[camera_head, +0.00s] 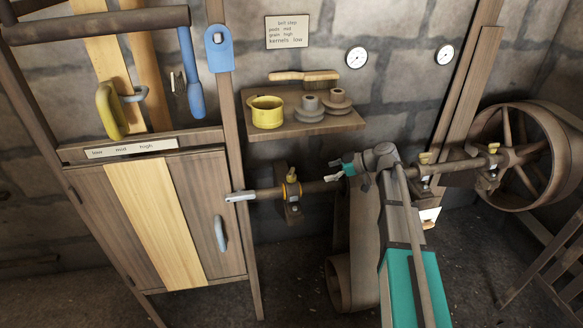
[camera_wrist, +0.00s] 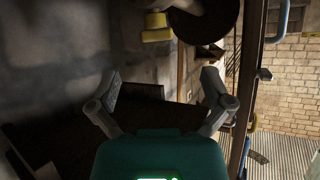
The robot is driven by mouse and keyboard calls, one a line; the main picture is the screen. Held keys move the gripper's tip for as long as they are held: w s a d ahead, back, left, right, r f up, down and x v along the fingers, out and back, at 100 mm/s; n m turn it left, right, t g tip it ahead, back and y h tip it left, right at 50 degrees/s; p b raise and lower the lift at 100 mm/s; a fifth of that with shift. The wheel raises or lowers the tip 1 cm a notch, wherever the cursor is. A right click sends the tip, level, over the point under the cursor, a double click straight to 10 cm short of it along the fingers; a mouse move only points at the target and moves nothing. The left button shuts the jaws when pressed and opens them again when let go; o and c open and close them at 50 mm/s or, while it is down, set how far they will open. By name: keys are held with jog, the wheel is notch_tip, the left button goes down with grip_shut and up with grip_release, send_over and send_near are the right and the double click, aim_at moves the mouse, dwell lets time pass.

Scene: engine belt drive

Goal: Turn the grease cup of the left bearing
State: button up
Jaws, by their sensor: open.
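The left bearing (camera_head: 293,208) sits on the horizontal shaft (camera_head: 318,187), below the wall shelf in the head view. Its small yellow grease cup (camera_head: 291,177) stands on top. My gripper (camera_head: 333,170) is to the right of this cup and apart from it, its fingers pointing left. In the wrist view my gripper (camera_wrist: 162,88) has its fingers spread wide, with nothing held between them. A yellow part (camera_wrist: 157,28) shows beyond the fingers near the top of the wrist view; I cannot tell which part it is.
Two more bearings with yellow cups (camera_head: 425,158) (camera_head: 493,149) are on the shaft to the right, near a large spoked wheel (camera_head: 474,125). A shelf (camera_head: 300,126) with a yellow pot (camera_head: 266,112) juts out above the left bearing. A wooden cabinet (camera_head: 130,230) stands left.

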aim_at(292, 171)
jog(key=shift+w+r+n+y, duration=0.2)
jog(key=shift+w+r+y, duration=0.1)
jog(key=shift+r, duration=0.25)
jog(key=shift+w+r+n+y, duration=0.2)
jog(key=shift+w+r+y, duration=0.1)
jog(key=shift+r, duration=0.2)
jog(key=b+x, duration=0.4)
jog(key=x, duration=0.8)
jog(key=shift+s+f+b, duration=0.1)
jog(key=shift+f+b, duration=0.1)
jog(key=shift+b, duration=0.15)
jog(key=shift+a+f, duration=0.2)
jog(key=shift+a, duration=0.5)
jog(key=c, duration=1)
